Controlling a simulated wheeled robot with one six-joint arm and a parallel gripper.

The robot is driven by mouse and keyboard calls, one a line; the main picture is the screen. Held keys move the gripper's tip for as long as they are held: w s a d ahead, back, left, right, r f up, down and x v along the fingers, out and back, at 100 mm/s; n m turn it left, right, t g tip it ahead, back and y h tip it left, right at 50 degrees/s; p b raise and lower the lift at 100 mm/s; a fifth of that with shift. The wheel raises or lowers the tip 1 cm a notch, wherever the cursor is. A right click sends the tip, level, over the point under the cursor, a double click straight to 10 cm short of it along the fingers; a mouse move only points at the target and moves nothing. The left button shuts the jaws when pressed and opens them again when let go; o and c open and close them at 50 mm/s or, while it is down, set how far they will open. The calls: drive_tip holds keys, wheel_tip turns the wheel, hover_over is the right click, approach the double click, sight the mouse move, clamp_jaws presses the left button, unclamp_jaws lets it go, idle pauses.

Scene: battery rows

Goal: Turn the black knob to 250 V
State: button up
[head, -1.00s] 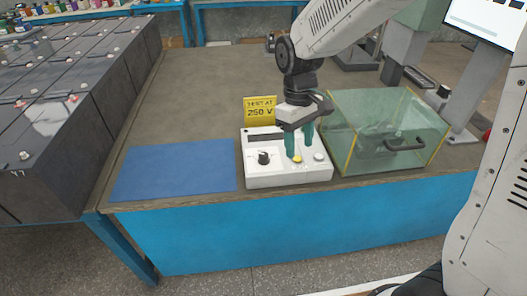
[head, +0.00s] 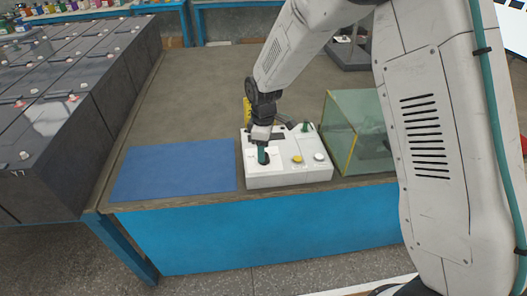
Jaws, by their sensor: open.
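A white tester box (head: 288,179) sits near the table's front edge. Its black knob (head: 263,159) is on the left of the top face and is mostly covered by my gripper (head: 263,154). My gripper points down, with its green fingertips right at the knob. It is open, and I cannot tell whether the fingers touch the knob. The knob's pointer and scale are hidden. The yellow sign (head: 247,111) behind the box is mostly hidden by my arm; earlier it read "TEST AT 250 V".
The box also has a yellow button (head: 297,159), a white button (head: 319,157) and a green part (head: 307,127) at the back. A blue mat (head: 175,168) lies to the left. A greenish clear case (head: 350,140) stands close on the right. Large batteries (head: 80,95) fill the far left.

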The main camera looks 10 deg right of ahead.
drive_tip(key=shift+f, duration=0.9)
drive_tip(key=c, duration=1)
drive_tip(key=shift+o, duration=0.2)
drive_tip(key=m, duration=0.5)
drive_tip(key=shift+m, duration=0.4)
drive_tip(key=m, duration=0.6)
